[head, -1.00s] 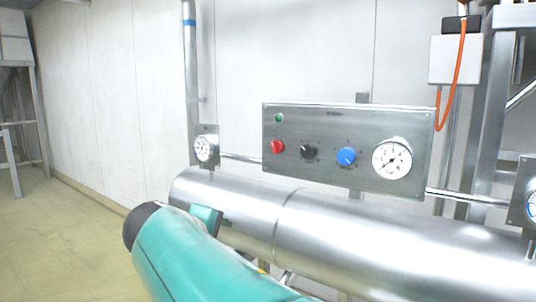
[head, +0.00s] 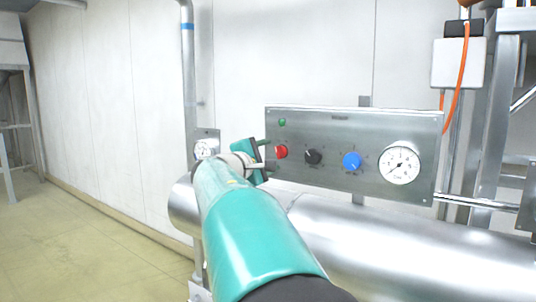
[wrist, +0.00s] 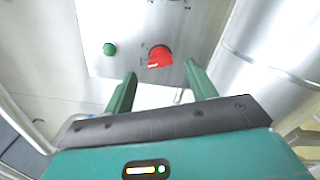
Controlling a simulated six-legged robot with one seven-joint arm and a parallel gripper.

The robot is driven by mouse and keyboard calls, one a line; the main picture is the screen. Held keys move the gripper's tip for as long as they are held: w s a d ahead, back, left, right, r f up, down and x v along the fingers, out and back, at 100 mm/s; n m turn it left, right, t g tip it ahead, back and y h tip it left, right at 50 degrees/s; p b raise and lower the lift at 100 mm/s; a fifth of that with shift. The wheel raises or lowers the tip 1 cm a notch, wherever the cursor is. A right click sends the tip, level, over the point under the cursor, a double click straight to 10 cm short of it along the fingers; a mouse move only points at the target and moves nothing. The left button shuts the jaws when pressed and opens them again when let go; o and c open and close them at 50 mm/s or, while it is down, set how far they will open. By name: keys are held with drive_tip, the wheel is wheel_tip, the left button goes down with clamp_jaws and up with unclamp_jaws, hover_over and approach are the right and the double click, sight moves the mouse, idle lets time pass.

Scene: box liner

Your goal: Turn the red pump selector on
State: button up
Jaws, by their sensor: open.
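The red pump selector (head: 281,151) is a round knob at the left of a grey metal control panel (head: 335,122). In the wrist view the red selector (wrist: 159,56) shows a pale pointer mark and lies just beyond the fingertips, roughly between their lines. My gripper (head: 265,153) is beside the panel's left edge, close to the selector. In the wrist view my gripper (wrist: 158,72) has its two green fingers spread apart with nothing between them. Whether a fingertip touches the panel cannot be told.
A green button (head: 282,122) sits above the selector. A black knob (head: 313,157), a blue knob (head: 352,161) and a gauge (head: 400,163) are to its right. A large steel cylinder (head: 390,240) runs below the panel. A small gauge (head: 205,149) is left of the panel.

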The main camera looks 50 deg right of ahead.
sight(278, 152)
drive_tip(key=d, duration=0.5)
drive_tip(key=shift+w, duration=0.25)
drive_tip(key=shift+c, duration=0.5)
drive_tip(key=c, duration=0.9)
